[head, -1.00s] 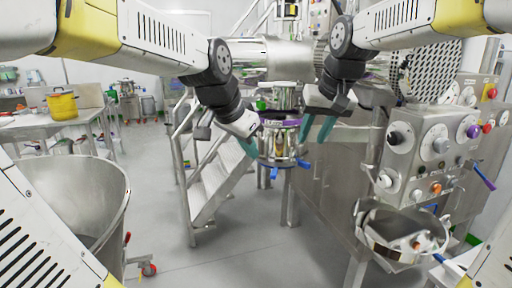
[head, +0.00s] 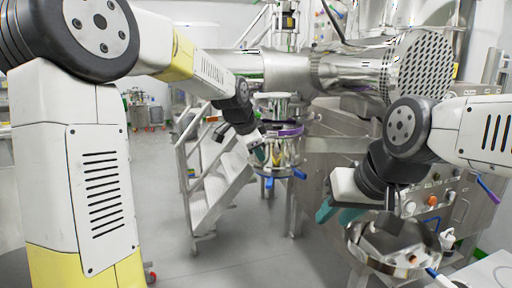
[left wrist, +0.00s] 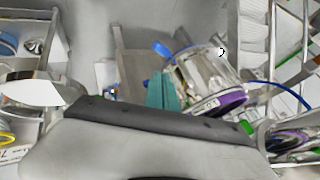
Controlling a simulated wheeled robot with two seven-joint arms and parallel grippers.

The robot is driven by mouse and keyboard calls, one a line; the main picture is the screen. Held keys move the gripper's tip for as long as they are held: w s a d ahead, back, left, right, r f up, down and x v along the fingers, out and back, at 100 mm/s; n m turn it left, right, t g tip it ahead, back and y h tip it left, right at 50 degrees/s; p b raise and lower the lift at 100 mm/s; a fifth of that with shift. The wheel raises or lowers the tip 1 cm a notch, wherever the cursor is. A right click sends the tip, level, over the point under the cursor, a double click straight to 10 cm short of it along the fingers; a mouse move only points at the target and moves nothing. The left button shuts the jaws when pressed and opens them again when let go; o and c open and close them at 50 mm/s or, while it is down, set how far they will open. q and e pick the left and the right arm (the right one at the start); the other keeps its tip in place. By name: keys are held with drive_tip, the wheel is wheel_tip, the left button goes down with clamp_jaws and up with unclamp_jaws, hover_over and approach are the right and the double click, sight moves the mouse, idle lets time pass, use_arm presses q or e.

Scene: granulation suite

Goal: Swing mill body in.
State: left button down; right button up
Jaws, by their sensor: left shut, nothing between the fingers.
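The mill body (head: 284,152) is a shiny metal cylinder with a purple ring and blue handles. It sits below the horizontal metal housing, right of the steps. In the left wrist view it appears tilted by the camera angle (left wrist: 208,72). My left gripper (head: 258,154) is at its left side in the head view, fingers shut and empty. Its teal fingertips (left wrist: 163,92) lie beside the body in the wrist view; I cannot tell whether they touch it. My right gripper (head: 338,214) is open and empty, lower right of the mill body, above and left of a metal bowl.
Metal steps with railings (head: 212,180) stand left of the mill body. A control panel with knobs (head: 445,195) is at the right, partly behind my right arm. The metal bowl (head: 370,262) sits below it. The floor in the middle is clear.

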use_arm(q)
drive_tip(key=w+f, duration=0.3)
drive_tip(key=w, duration=0.3)
drive_tip(key=shift+w+d+f, duration=0.15)
drive_tip(key=shift+d+f, duration=0.05)
